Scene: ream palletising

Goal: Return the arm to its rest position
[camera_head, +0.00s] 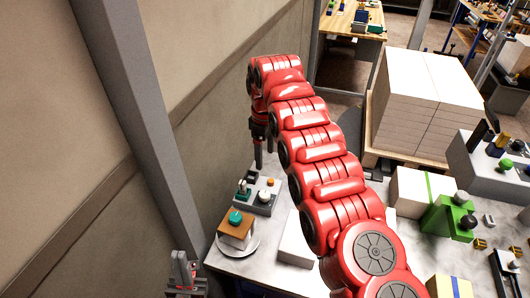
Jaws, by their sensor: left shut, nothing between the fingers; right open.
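My red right arm (325,170) reaches from the bottom right up and across the middle of the head view, then bends down at its far end. My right gripper (264,158) hangs there, fingers pointing down, open and empty, above the far left part of the table. My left gripper (181,258) is at the bottom left, fingers pointing up, shut with nothing in it. It is beside the table's left corner, near the wall. The rest of my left arm is out of view.
A grey box with knobs (262,204) and an orange-brown block (235,232) on a round plate lie below my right gripper. A white ream (296,240) is partly hidden by the arm. White stacks (425,100) stand on a wooden pallet. A grey post (150,110) stands left, by the wall.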

